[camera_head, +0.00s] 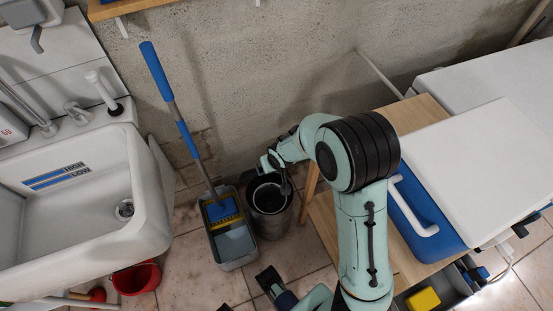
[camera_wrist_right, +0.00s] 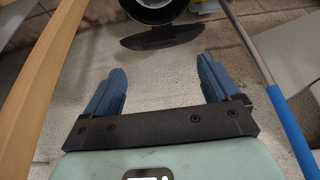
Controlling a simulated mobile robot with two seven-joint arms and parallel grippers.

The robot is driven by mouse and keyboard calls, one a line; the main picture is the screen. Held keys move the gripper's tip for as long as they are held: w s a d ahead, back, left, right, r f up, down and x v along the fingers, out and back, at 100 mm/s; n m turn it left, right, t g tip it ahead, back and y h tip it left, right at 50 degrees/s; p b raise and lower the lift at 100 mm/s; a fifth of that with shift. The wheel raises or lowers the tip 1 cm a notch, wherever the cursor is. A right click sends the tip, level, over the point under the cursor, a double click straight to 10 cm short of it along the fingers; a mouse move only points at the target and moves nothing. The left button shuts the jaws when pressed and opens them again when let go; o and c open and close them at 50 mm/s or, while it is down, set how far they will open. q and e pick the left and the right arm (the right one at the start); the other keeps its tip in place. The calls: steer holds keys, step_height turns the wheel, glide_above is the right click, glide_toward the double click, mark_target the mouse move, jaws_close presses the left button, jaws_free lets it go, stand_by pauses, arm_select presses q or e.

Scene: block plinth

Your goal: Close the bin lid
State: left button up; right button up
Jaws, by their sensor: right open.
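The bin (camera_head: 270,215) is a dark round can standing on the tiled floor by the wall. Its top is open and its black inside shows; it also appears at the top of the right wrist view (camera_wrist_right: 155,6). A dark flat curved piece (camera_wrist_right: 165,38), perhaps the raised lid seen nearly edge-on, lies just below the bin there. My right gripper (camera_head: 276,168) is at the bin's far rim, partly hidden by its own wrist; in its wrist view its blue fingers (camera_wrist_right: 162,92) are apart and empty. My left gripper (camera_head: 270,283) is low near the bottom edge, its jaws unclear.
A grey mop bucket (camera_head: 234,245) with a blue-handled mop (camera_head: 160,75) stands close left of the bin. A wooden table (camera_head: 415,115) with a blue-and-white box (camera_head: 425,205) is at right. A sink (camera_head: 90,200) and red bucket (camera_head: 137,279) are at left.

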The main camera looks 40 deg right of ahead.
steer(key=p+v, duration=0.1)
steer(key=v, duration=0.2)
